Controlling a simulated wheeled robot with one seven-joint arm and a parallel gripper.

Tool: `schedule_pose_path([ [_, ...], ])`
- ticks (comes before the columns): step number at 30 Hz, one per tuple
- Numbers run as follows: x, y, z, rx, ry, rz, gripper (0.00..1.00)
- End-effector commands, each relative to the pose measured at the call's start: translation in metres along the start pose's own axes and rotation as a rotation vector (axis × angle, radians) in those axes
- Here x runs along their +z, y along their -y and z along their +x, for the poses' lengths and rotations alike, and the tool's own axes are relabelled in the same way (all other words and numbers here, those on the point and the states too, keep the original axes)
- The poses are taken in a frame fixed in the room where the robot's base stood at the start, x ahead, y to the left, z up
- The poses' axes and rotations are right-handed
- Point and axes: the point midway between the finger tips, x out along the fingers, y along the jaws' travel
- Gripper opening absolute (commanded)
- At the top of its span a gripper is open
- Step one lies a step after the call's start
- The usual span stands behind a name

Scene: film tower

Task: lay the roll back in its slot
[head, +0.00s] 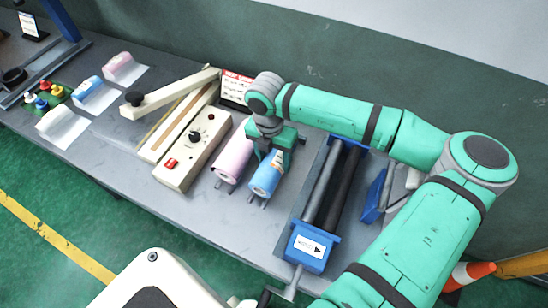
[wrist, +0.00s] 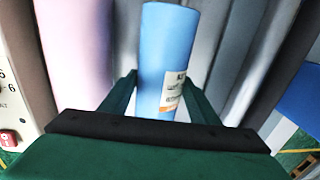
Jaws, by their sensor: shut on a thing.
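A blue roll (head: 264,184) with a white and orange label lies between the fingers of my gripper (head: 273,156). In the wrist view the blue roll (wrist: 165,50) runs lengthwise between the two green fingers (wrist: 160,88), which are shut on it. Small dark prongs of a rack (head: 251,199) show under the roll's near end. I cannot tell whether the roll rests on them or hangs just above. My gripper hides the roll's far part.
A pink roll (head: 233,160) lies close to the left on similar prongs. A cream sealer with a lever (head: 188,150) stands further left. A blue-ended roller machine (head: 310,250) stands to the right. Bare grey table (head: 225,218) lies in front of the rolls.

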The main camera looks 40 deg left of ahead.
Motion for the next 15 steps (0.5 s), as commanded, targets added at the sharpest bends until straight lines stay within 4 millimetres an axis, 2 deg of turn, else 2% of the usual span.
schedule_pose_path([
  [11, 0.0005, -0.0007, 0.0055, 0.001, 0.002, 0.0, 0.07],
  [12, 0.0005, -0.0007, 0.0058, 0.001, 0.002, 0.0, 0.58],
  [15, 0.0004, -0.0006, 0.0057, 0.001, 0.002, 0.0, 0.78],
])
